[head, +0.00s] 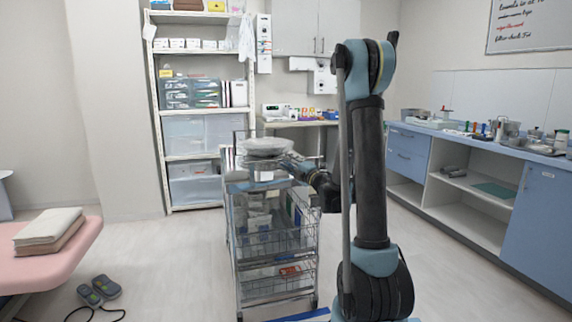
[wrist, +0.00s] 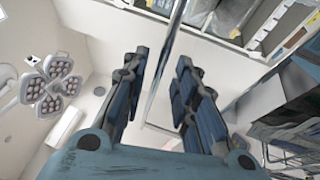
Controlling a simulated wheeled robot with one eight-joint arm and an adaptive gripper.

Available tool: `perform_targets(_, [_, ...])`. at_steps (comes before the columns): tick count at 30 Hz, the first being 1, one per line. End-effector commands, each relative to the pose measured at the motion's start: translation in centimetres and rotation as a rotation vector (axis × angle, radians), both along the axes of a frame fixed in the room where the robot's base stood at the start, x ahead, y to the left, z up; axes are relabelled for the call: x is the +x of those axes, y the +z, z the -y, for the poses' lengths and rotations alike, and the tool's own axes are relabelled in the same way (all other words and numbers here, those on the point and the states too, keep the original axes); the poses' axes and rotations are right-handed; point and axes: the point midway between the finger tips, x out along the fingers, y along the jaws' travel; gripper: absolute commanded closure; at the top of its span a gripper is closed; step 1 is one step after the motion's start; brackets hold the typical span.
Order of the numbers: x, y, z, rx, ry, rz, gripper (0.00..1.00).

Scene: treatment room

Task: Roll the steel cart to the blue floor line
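The blue floor line (head: 302,315) shows in part at the bottom edge, close to the cart's near wheels. My gripper (head: 291,160) is at the cart's upper right side, partly hidden by its own wrist. In the wrist view my gripper's two fingers (wrist: 163,65) stand apart. A thin pale bar (wrist: 164,60) shows in the gap, and neither finger visibly touches it.
A pink couch (head: 60,250) with folded towels (head: 50,230) is at left; a grey pedal (head: 98,290) with a cable lies on the floor. Shelves (head: 153,110) stand behind the cart. A blue counter (head: 540,215) runs along the right. Floor on both sides of the cart is mostly clear.

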Motion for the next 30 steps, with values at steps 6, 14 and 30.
perform_targets(6, [-3.2, -0.8, 2.8, -0.001, -0.004, 0.000, 0.73])
perform_targets(14, [-6.5, -1.7, 5.4, -0.001, -0.004, -0.001, 0.73])
perform_targets(30, [-7.7, -2.0, 6.4, 0.000, -0.002, -0.002, 0.73])
